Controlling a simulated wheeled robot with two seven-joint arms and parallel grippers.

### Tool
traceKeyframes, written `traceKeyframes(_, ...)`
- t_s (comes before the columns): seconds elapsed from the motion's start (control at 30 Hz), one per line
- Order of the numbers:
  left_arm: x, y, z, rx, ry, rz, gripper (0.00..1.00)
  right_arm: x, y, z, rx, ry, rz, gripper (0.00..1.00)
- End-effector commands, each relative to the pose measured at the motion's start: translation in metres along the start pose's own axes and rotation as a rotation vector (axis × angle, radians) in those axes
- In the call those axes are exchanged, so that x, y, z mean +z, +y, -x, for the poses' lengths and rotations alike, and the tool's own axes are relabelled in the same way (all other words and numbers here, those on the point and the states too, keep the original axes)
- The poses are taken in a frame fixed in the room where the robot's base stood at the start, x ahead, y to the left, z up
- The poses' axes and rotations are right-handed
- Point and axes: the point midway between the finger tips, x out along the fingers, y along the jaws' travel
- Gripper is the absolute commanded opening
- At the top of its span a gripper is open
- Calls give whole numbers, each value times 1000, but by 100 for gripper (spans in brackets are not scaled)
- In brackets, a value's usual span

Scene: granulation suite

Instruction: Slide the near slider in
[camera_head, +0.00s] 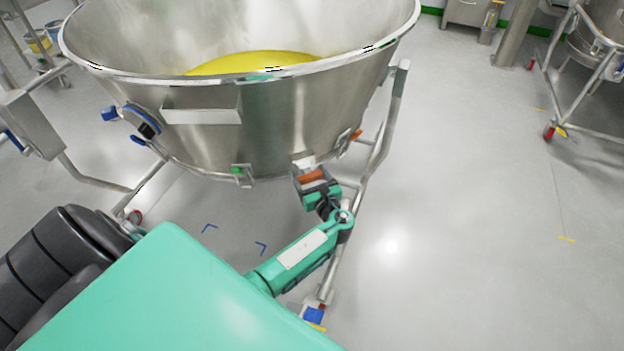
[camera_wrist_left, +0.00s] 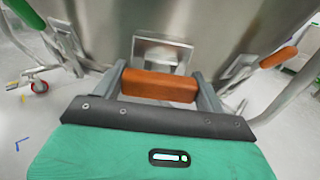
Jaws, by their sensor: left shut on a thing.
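The near slider (camera_head: 311,176) has an orange block handle on the lower wall of a large steel bowl (camera_head: 285,125). It also shows close up in the left wrist view (camera_wrist_left: 158,87), in front of a square steel bracket (camera_wrist_left: 162,53) on the bowl. My left gripper (camera_head: 313,181) is shut on this orange handle, with one grey finger at each end of it. How far the slider sits in its bracket is hard to tell. My right gripper is not in view.
A second orange handle (camera_head: 356,135) sits on the bowl further right, and a green one (camera_head: 237,171) further left. The bowl holds yellow material (camera_head: 255,63) and stands on a tubular frame (camera_head: 381,130).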

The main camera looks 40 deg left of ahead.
Motion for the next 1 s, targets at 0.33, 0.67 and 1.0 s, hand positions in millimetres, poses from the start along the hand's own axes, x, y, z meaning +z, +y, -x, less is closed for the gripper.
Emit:
traceKeyframes(0.33,3,0,-2,2,-6,0,95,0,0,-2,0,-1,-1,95)
traceKeyframes(0.67,2,0,27,0,-3,0,95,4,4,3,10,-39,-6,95)
traceKeyframes(1.0,2,0,103,0,-4,0,95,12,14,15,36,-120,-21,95)
